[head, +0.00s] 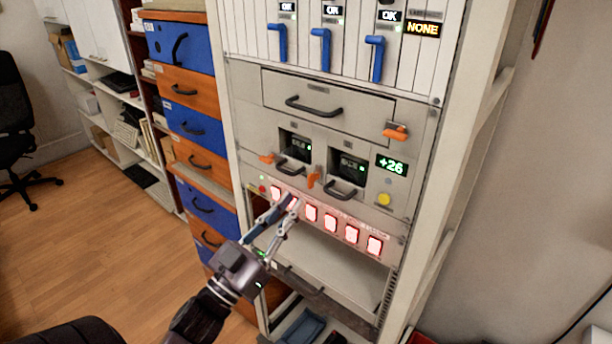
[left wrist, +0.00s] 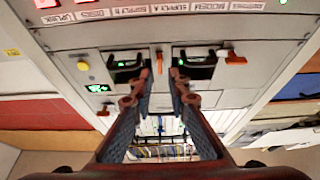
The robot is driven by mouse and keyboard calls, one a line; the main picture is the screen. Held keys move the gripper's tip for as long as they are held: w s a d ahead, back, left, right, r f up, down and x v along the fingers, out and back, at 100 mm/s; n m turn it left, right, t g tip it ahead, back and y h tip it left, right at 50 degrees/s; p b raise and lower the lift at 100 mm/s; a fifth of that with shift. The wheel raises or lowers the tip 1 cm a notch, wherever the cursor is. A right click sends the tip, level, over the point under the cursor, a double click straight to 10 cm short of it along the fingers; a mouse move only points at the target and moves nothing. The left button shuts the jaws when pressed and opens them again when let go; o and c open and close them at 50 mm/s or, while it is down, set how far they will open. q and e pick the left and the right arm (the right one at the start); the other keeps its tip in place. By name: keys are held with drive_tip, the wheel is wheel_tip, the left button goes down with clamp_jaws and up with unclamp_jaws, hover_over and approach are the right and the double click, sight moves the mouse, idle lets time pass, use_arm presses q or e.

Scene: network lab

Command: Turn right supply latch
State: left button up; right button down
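The right supply latch (head: 313,180) is a small orange handle, roughly upright, between the two supply units on the rack. In the left wrist view, which is upside down, this latch (left wrist: 159,62) shows between my fingertips. My left gripper (head: 291,203) is open, its fingers spread on either side of the latch's line. I cannot tell whether either finger touches it. The right supply unit (head: 348,167) has a dark display and a black handle. The left supply latch (head: 266,158) is orange and lies sideways. My right gripper is not in view.
Red-lit switches (head: 331,222) run in a row below the supplies, close to my fingers. A yellow button (head: 384,199) and a green "+26" display (head: 391,165) are to the right. A wide drawer (head: 328,105) with another orange latch (head: 396,132) is above.

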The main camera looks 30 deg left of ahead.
sight(309, 183)
use_arm(q)
drive_tip(key=p+x, duration=0.1)
drive_tip(key=x, duration=0.5)
drive_tip(key=shift+p, duration=0.4)
clamp_jaws()
